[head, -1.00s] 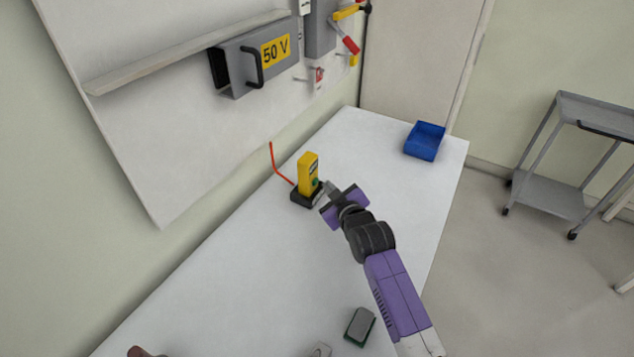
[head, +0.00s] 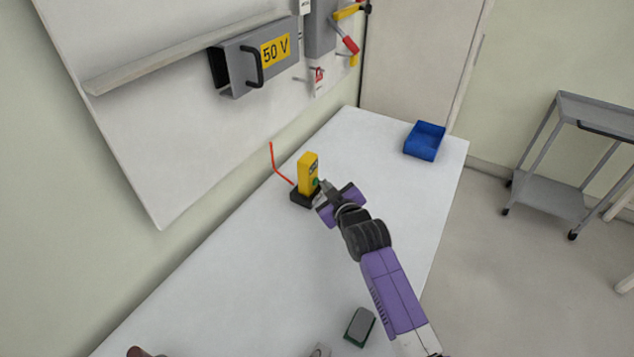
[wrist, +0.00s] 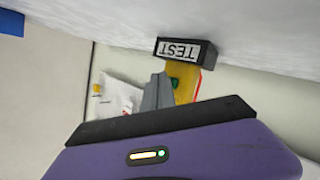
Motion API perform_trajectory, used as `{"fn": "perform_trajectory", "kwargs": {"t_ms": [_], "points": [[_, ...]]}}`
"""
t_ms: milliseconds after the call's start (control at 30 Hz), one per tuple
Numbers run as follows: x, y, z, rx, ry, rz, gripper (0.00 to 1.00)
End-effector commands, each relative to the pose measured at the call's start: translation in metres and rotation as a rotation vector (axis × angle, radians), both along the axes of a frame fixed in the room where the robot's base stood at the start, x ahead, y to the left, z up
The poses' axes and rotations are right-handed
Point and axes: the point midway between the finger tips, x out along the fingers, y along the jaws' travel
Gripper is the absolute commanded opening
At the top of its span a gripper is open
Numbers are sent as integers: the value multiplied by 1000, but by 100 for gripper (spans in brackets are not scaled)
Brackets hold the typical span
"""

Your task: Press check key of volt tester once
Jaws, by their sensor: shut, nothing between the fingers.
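The volt tester (head: 306,172) is a yellow upright block in a black base (head: 303,197) on the white table. A green check key (head: 316,182) is on its side facing my arm. In the wrist view the yellow tester (wrist: 184,82) shows with its base marked TEST (wrist: 186,51), and the green key (wrist: 174,83) is beside my fingertips. My gripper (head: 322,184) is shut and empty, its tip right at the key. I cannot tell whether the tip touches the key or is just short of it.
A red lead (head: 280,168) rises behind the tester near the wall. A blue bin (head: 425,141) stands at the table's far end. A grey-green block (head: 360,326) lies near the front. A grey 50 V box (head: 255,62) hangs on the wall board. The table around the tester is clear.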

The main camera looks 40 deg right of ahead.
Motion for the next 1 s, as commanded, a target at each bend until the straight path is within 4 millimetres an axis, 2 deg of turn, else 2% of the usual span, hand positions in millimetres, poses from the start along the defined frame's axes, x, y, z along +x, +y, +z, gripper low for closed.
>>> {"fn": "perform_trajectory", "kwargs": {"t_ms": [1000], "points": [[10,5,0,1,1,2,0]]}}
